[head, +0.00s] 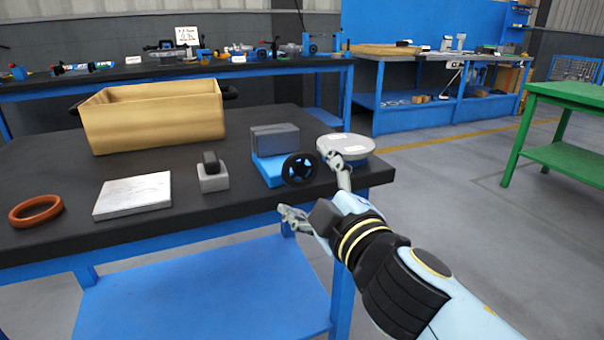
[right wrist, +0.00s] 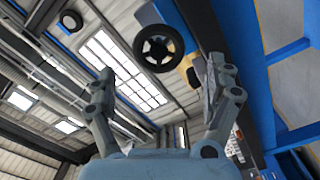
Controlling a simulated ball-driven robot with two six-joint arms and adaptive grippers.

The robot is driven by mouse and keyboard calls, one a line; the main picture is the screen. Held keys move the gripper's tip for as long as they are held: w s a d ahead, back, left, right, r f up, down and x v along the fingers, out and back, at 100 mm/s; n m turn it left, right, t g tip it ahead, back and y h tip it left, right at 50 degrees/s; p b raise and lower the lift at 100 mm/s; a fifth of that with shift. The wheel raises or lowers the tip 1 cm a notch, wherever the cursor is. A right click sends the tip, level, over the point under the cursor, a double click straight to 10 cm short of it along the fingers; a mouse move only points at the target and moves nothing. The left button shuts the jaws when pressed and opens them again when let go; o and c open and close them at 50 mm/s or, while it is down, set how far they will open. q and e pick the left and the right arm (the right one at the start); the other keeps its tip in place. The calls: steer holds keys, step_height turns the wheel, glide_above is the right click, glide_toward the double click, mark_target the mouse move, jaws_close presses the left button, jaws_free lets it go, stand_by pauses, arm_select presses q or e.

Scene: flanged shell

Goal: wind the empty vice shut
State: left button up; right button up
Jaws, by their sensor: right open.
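The vice (head: 268,168) stands near the right front corner of the dark bench, with a blue base and grey jaws. Whether there is a gap between its jaws cannot be told from here. Its black handwheel (head: 299,169) faces the front edge. My right gripper (head: 309,183) is open and empty in front of the handwheel, with one finger above right of it and the other below left. In the right wrist view the handwheel (right wrist: 159,48) shows beyond and between the spread fingertips (right wrist: 160,70), apart from them. My left gripper is out of view.
A pale round flanged part (head: 346,146) lies right of the vice, close behind my upper finger.

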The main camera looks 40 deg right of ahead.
steer(key=shift+v, duration=1.15)
